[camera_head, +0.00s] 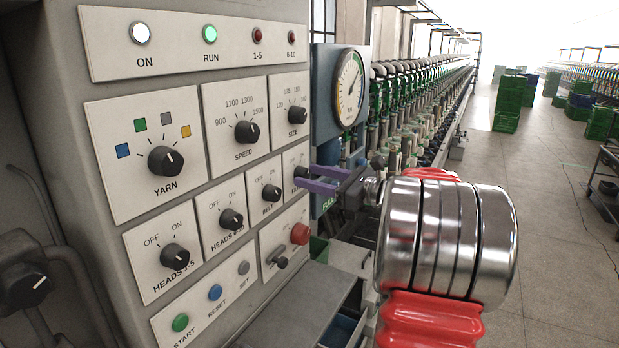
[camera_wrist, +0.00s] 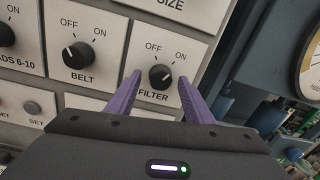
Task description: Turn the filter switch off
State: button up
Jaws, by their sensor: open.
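The filter switch (camera_wrist: 160,76) is a black round knob on a white plate, with OFF at its upper left and ON at its upper right. Its white mark seems to point to the upper right, towards ON. My gripper (camera_wrist: 160,78) is open, with one purple finger on each side of the knob. I cannot tell whether the fingers touch it. In the head view, my gripper (camera_head: 300,178) reaches the filter plate (camera_head: 295,160) from the right, and its fingers hide most of the knob.
The belt switch (camera_wrist: 78,55) is left of the filter switch, its mark towards OFF. A red button (camera_head: 300,234) and a small lever (camera_head: 281,262) sit below the filter plate. A pressure gauge (camera_head: 350,87) stands to the right. An open aisle (camera_head: 540,180) lies further right.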

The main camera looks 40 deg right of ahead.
jog(key=shift+w+a, duration=0.15)
jog(key=shift+w, duration=0.3)
